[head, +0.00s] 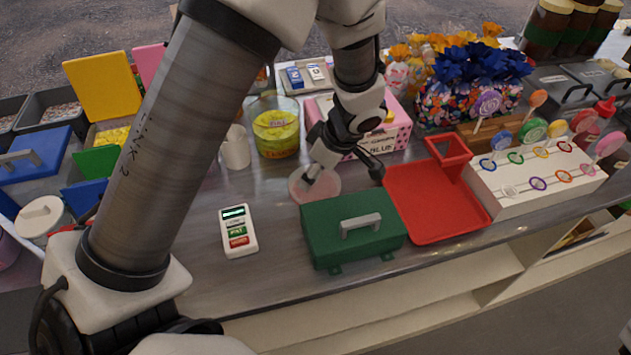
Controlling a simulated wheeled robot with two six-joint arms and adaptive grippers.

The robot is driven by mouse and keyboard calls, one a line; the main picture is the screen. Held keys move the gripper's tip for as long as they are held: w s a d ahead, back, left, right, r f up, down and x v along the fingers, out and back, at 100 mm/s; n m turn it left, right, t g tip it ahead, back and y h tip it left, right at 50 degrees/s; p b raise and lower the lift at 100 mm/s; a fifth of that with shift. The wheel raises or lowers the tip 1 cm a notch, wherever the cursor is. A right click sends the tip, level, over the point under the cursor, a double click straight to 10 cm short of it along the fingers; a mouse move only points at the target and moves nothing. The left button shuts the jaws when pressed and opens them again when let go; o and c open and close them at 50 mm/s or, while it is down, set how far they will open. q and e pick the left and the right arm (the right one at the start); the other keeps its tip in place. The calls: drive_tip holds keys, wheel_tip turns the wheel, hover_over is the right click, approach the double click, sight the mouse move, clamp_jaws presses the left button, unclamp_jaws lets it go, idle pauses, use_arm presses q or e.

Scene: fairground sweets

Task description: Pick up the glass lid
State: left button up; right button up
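A round, clear disc with a pinkish tint, which looks like the glass lid (327,190), lies flat on the grey counter, left of the middle, just behind the green box. My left gripper (344,175) is over the counter with its fingers spread apart. One fingertip is over the disc and hides part of it, including its middle; the other is to the right, clear of the disc. Whether the fingertip touches the disc I cannot tell. Nothing shows between the fingers. My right gripper is not in view.
A green box (325,231) with a grey handle stands close in front of the disc. A red tray (430,215) lies to the right. A glass jar with yellow contents (277,135) and a white cup (236,150) stand behind left. A card reader (238,230) lies front left.

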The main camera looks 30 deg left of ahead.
use_arm(q)
drive_tip(key=shift+s+r, duration=0.15)
drive_tip(key=shift+s, duration=0.05)
drive_tip(key=shift+s+d+r, duration=0.1)
drive_tip(key=c, duration=0.5)
clamp_jaws()
